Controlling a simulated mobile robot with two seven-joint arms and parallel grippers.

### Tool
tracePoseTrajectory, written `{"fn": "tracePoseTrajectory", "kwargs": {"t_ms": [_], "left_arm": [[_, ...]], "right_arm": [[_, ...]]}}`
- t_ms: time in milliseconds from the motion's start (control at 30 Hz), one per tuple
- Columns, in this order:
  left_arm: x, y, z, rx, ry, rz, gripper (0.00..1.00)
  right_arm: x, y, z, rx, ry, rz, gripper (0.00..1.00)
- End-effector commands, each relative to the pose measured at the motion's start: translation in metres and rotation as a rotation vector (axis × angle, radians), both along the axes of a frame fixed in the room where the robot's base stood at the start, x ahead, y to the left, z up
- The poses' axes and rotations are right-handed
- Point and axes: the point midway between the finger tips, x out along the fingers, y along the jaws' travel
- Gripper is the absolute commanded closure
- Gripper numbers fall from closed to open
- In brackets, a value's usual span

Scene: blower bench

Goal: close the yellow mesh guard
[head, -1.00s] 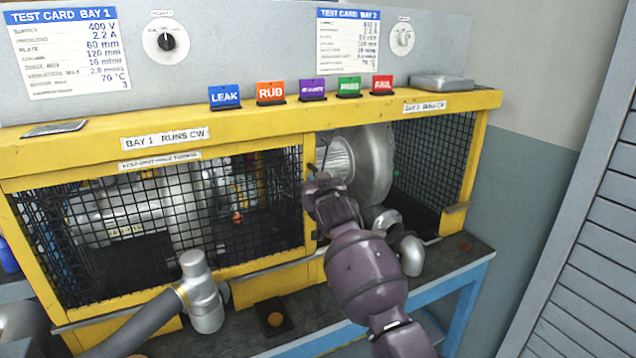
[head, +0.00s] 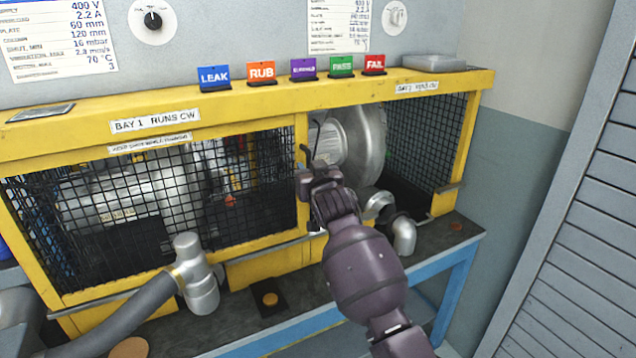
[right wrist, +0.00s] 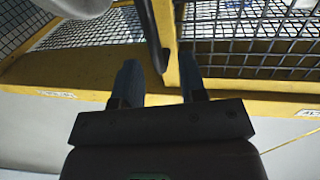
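The yellow mesh guard (head: 160,205) is a yellow-framed black mesh panel across the bay 1 front in the head view. Its right edge runs beside the yellow post between the bays; I cannot tell how far ajar it stands. My right gripper (head: 314,160) is at that post. In the right wrist view its two fingers (right wrist: 160,84) are apart, with a dark curved bar (right wrist: 152,38) beyond and between them, in front of the yellow frame. I see no grip on the bar. Mesh shows on both sides of the frame there. My left gripper is not in view.
Bay 2, with a silver blower (head: 368,145), has an open front. Coloured cards (head: 262,72) line the top ledge. A louvred panel (head: 570,230) stands at right.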

Motion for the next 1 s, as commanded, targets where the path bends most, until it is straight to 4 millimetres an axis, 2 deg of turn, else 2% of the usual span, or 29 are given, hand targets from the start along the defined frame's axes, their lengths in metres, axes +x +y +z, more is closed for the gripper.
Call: {"fn": "tracePoseTrajectory", "kwargs": {"t_ms": [300, 500, 700, 1000], "left_arm": [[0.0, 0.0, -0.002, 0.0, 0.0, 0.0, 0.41], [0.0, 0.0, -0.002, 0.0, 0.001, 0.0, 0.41], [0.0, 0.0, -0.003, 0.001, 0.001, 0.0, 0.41], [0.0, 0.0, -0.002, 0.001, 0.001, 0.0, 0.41]], "right_arm": [[-0.043, -0.007, 0.0, 0.001, -0.001, 0.002, 0.61], [-0.062, -0.011, 0.0, 0.002, 0.0, 0.002, 0.61], [-0.068, -0.012, 0.0, 0.001, -0.001, 0.003, 0.61], [-0.068, -0.012, 0.0, -0.001, -0.001, 0.003, 0.61]]}}
